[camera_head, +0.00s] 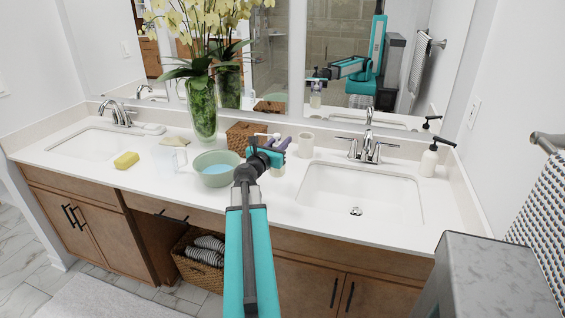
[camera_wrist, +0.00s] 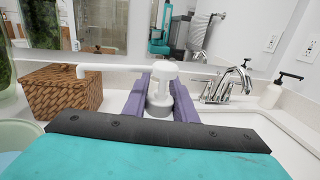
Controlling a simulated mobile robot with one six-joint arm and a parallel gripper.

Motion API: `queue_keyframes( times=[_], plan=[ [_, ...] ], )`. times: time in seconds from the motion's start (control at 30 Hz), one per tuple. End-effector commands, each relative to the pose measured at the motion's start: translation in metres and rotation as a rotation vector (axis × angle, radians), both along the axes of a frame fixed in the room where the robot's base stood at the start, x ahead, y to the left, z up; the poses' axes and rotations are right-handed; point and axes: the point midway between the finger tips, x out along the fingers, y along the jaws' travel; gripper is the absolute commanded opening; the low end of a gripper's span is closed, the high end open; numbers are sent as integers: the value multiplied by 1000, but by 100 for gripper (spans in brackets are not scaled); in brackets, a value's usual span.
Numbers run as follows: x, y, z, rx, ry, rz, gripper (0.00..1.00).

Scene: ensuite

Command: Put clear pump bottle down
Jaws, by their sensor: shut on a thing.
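My gripper (camera_head: 275,147) is over the counter between the two sinks, left of the right basin. In the wrist view its purple fingers (camera_wrist: 160,105) are shut on the clear pump bottle's neck, one on each side. The clear pump bottle (camera_wrist: 160,72) looks upright, with its white pump head above the fingers and the long spout pointing left. In the head view a pale bit of the bottle's body (camera_head: 279,170) shows below the fingers; my arm hides much of it. I cannot tell whether its base touches the white counter (camera_head: 250,205).
A green bowl (camera_head: 215,168) is close on the left, a wicker box (camera_head: 243,134) behind, and a white cup (camera_head: 306,145) just right. The right sink (camera_head: 360,192) and faucet (camera_head: 370,145) lie farther right. A white black-topped dispenser (camera_head: 429,160) stands near the wall.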

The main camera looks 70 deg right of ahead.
Motion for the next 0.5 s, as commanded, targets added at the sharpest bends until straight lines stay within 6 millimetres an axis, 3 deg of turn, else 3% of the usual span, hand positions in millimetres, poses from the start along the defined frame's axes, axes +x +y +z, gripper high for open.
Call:
queue_keyframes(
  times=[0.17,0.5],
  plan=[
    [2,-6,1,-1,1,0,0],
    [10,-39,-2,0,1,0,0]
  ],
)
